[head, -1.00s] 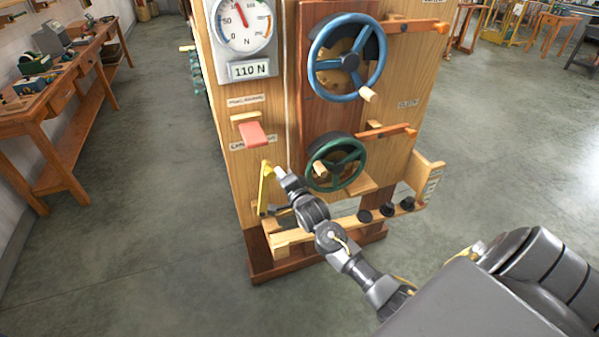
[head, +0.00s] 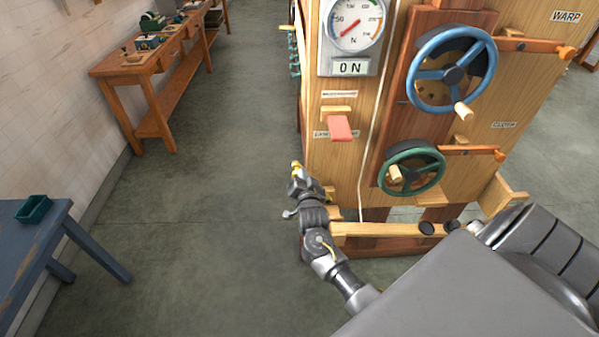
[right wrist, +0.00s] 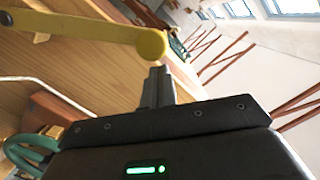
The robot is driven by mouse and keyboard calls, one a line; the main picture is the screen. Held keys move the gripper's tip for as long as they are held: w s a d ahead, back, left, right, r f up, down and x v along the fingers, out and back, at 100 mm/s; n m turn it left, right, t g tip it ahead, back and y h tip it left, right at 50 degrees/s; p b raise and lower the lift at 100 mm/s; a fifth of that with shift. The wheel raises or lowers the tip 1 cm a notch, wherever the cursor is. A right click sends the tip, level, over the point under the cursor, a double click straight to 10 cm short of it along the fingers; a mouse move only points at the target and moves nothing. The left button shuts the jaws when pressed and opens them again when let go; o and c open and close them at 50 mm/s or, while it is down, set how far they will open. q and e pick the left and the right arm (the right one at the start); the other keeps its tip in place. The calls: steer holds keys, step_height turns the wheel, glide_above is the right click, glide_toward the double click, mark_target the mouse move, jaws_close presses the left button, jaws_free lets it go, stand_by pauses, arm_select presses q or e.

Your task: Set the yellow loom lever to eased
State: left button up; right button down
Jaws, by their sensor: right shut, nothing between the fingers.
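The yellow loom lever (right wrist: 90,28) shows in the right wrist view as a flat bar ending in a round yellow knob. In the head view only its yellow end (head: 296,165) shows, at the left edge of the wooden loom board (head: 335,170); my gripper hides most of the bar. My right gripper (right wrist: 160,75) is shut and empty, its fingertips right beside the knob, touching or nearly so. It also shows in the head view (head: 297,177). The dial gauge (head: 353,25) has its needle low, and its display reads 0 N. My left gripper is out of view.
A red paddle (head: 340,128) sticks out above the lever. A blue handwheel (head: 452,70) and a green handwheel (head: 412,170) are to the right. A wooden rail (head: 385,230) runs below. Left of the board is open floor, with a blue table (head: 40,245) beyond.

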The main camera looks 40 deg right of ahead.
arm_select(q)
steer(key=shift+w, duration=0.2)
arm_select(e)
steer(key=shift+w+a+f, duration=0.25)
steer(key=shift+a+f, duration=0.05)
steer(key=shift+a, duration=0.25)
